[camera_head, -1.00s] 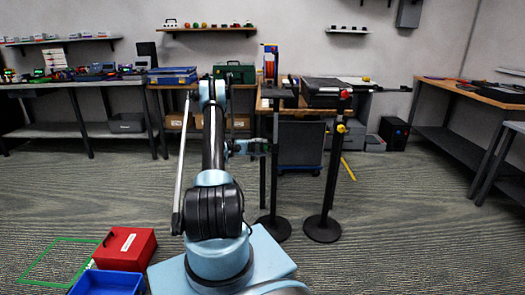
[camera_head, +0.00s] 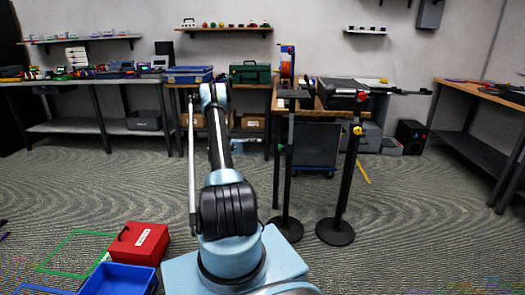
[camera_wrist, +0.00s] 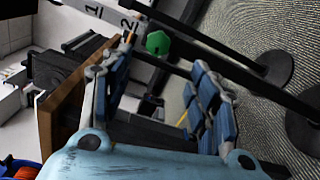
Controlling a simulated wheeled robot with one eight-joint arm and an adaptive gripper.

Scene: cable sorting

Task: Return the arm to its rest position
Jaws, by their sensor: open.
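My arm (camera_head: 220,150) stands upright in the head view, its elbow high in front of the back tables. My gripper does not show clearly in the head view; it seems hidden behind the arm. In the wrist view my gripper (camera_wrist: 158,98) is open, with its two blue padded fingers apart and nothing held between them. Beyond the fingers are dark posts, a green knob (camera_wrist: 158,42) and a wooden table edge (camera_wrist: 60,115), all tilted in the picture.
Two black posts with round bases (camera_head: 335,232) stand right of my arm, before a wooden table. A red box (camera_head: 138,243) and a blue bin (camera_head: 118,280) sit on the floor at the left. Workbenches line the back and right. Open carpet lies between.

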